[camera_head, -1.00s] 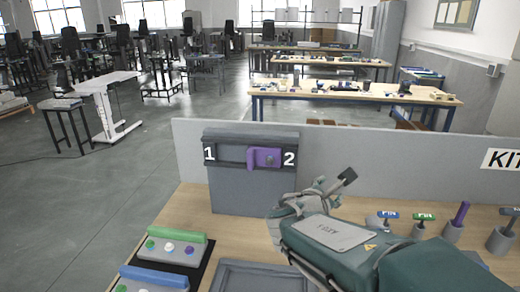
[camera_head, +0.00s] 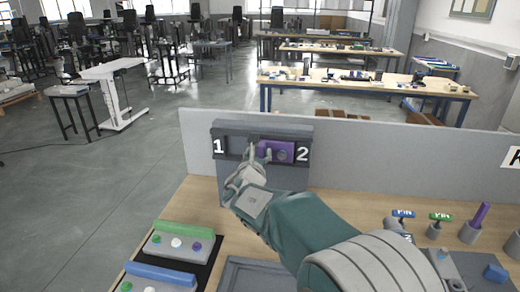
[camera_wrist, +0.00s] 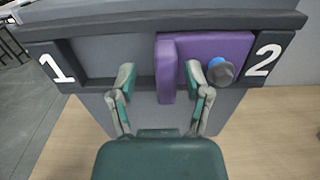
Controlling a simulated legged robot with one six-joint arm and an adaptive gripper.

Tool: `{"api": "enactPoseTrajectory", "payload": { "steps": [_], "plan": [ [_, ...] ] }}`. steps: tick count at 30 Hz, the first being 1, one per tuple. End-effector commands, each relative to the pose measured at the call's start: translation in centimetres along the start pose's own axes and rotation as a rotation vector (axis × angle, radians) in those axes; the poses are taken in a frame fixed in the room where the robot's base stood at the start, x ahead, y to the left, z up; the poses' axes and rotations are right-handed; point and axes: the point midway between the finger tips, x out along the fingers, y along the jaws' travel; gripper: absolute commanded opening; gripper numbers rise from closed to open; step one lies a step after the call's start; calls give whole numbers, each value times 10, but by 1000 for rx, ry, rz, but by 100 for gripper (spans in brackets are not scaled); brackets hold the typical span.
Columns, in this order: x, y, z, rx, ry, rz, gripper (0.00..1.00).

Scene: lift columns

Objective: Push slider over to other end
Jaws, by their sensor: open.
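The purple slider (camera_head: 284,151) sits in a dark horizontal rail on a grey panel (camera_head: 232,129), at the end marked 2. In the wrist view the slider (camera_wrist: 232,45) has a raised upright handle (camera_wrist: 166,70) at its left side and a round knob (camera_wrist: 221,73) at its right. My gripper (camera_head: 259,151) is at the rail with its fingers apart. In the wrist view my gripper (camera_wrist: 160,78) has its left finger left of the handle, over the empty slot, and its right finger between handle and knob. Contact with the handle is not clear.
The slot toward the 1 mark (camera_wrist: 58,68) is empty. A grey partition (camera_head: 400,160) stands behind the panel. Button boxes with a green bar (camera_head: 185,230) and a blue bar (camera_head: 160,274) stand at the front left. Pin holders (camera_head: 437,230) stand at the right.

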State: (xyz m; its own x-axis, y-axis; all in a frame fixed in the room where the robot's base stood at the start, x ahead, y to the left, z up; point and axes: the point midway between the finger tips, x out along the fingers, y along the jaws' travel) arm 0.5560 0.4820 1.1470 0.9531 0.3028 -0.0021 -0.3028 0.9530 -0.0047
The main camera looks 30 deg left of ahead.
Motion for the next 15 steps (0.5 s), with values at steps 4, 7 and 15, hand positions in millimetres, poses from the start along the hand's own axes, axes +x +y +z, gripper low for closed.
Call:
{"api": "enactPoseTrajectory", "payload": {
  "steps": [4, 7, 15],
  "plan": [
    [15, -2, 2, 4, -1, -1, 63],
    [20, -5, 3, 5, -1, -1, 63],
    [22, -2, 1, 2, 0, 0, 63]
  ]
}}
